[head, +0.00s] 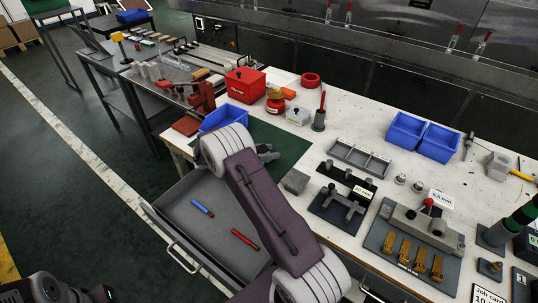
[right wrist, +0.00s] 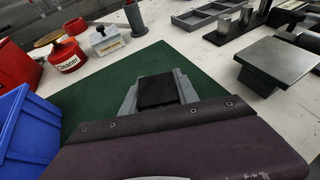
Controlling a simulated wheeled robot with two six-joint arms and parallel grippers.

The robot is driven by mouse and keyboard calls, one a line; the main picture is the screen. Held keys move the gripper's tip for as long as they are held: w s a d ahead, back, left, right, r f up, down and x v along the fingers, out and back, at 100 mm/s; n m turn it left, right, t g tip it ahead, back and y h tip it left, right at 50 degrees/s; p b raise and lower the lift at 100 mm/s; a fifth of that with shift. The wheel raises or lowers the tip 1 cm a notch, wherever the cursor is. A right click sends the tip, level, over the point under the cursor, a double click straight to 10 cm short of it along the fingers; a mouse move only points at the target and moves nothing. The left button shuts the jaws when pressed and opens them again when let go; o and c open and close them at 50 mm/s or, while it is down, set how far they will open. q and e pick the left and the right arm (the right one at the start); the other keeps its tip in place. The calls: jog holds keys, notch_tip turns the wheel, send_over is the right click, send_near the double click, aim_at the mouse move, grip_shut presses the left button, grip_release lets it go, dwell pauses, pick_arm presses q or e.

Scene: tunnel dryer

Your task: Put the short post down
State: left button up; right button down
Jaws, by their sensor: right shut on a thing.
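My right gripper (head: 267,152) is over the green mat (head: 285,140) on the white bench. In the right wrist view its grey fingers (right wrist: 157,88) are shut on a dark, flat-ended piece (right wrist: 157,91), taken to be the short post. Most of the piece is hidden by the fingers and my purple wrist. I cannot tell whether it touches the green mat (right wrist: 95,95). At the bottom left of the head view only a dark part of my left arm shows, and its fingers do not.
A grey block (head: 295,181) stands right of the mat, near a dark fixture with posts (head: 343,205). A blue bin (head: 224,117) and red cleaner can (head: 275,101) are behind. An open drawer (head: 190,235) holds a blue and a red tool. Some mat is bare.

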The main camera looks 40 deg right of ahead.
jog(key=shift+w+f, duration=0.1)
jog(key=shift+f, duration=0.35)
jog(key=c, duration=0.9)
grip_release()
jog(key=shift+f, duration=0.15)
